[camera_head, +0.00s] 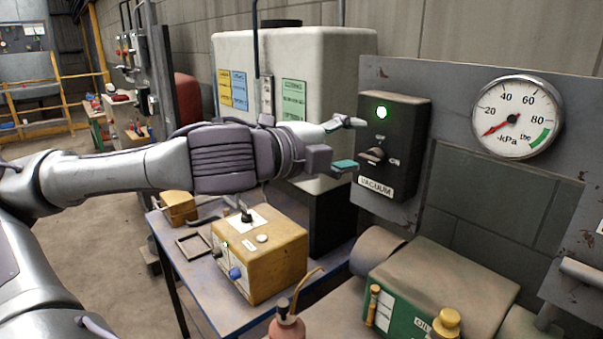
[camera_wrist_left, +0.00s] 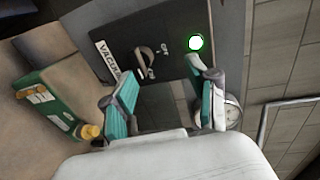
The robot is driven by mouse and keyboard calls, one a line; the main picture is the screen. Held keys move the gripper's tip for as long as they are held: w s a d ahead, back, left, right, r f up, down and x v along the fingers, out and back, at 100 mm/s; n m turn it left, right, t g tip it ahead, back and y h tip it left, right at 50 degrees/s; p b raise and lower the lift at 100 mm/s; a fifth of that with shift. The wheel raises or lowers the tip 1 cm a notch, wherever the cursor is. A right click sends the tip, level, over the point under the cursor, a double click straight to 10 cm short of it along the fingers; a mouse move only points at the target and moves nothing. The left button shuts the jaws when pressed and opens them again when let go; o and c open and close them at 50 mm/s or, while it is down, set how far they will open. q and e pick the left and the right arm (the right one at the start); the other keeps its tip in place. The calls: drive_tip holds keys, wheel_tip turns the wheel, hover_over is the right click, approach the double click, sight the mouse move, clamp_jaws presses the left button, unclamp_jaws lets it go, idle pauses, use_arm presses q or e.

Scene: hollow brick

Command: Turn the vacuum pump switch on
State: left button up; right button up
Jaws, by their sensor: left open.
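The vacuum pump switch box (camera_head: 397,148) is a black box on a grey metal panel, with a VACUUM label below and a lit green lamp at its top. Its rotary knob (camera_head: 372,155) sits in the middle. My left gripper (camera_head: 345,144) is in front of the box with its fingers apart and empty. In the left wrist view, the knob (camera_wrist_left: 146,57) lies beyond the open fingertips (camera_wrist_left: 162,85), towards the upper left, and looks apart from them. The lamp (camera_wrist_left: 195,42) glows there too. My right gripper is not in view.
A round kPa gauge (camera_head: 517,117) on the panel has its red needle near the low end. A green pump (camera_head: 405,310) stands below. A yellow box (camera_head: 259,252) sits on a blue table (camera_head: 200,280) under my left arm. A white tank (camera_head: 300,70) stands behind.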

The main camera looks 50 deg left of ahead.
use_arm(q)
drive_tip(key=s+b, duration=0.4)
drive_tip(key=s, duration=0.5)
drive_tip(key=shift+s+a, duration=0.25)
drive_tip(key=shift+a, duration=0.05)
idle(0.3)
idle(0.5)
